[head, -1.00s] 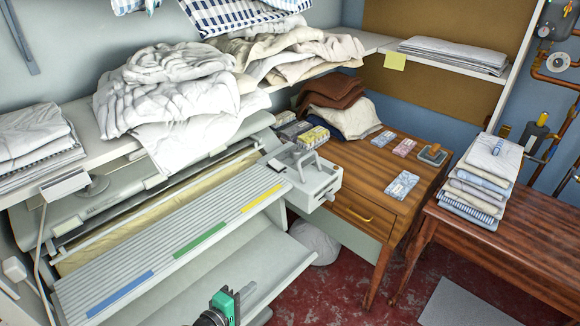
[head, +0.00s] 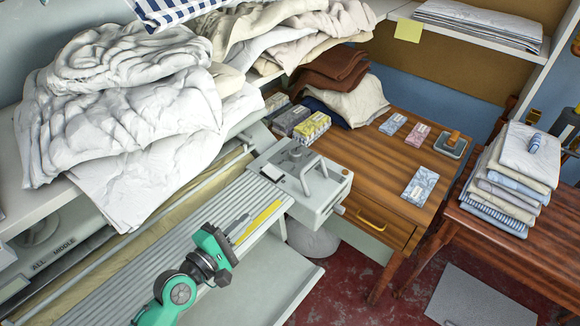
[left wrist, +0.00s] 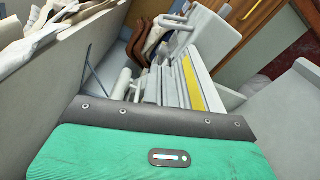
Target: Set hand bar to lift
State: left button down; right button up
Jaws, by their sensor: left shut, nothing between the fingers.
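The rotary ironer has a grey end box (head: 305,190) with a raised bar-shaped handle (head: 313,165) on top. I take this handle for the hand bar; no lift marking on it is readable. It also shows near the top of the left wrist view (left wrist: 176,22). My left gripper (head: 238,225) is shut and empty over the ribbed front board, beside the yellow strip (head: 260,220). It is to the left of and nearer than the end box, apart from the handle. The green casing fills the lower left wrist view. My right gripper is not in view.
White linen (head: 120,110) is heaped on the shelf behind the ironer. A wooden cabinet (head: 385,165) with small boxes stands to the right of the end box. Folded cloths (head: 505,180) lie on a wooden table. Red floor shows below.

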pick_arm(q)
jog(key=shift+w+d, duration=0.1)
jog(key=shift+w, duration=0.05)
jog(key=shift+w+d+r, duration=0.1)
jog(key=shift+w+d, duration=0.1)
jog(key=shift+w, duration=0.15)
jog(key=p+x, duration=0.3)
jog(key=x, duration=1.4)
jog(key=shift+w+d, duration=0.2)
jog(key=shift+w, duration=0.15)
jog(key=shift+w+d+p, duration=0.3)
jog(key=shift+w, duration=0.15)
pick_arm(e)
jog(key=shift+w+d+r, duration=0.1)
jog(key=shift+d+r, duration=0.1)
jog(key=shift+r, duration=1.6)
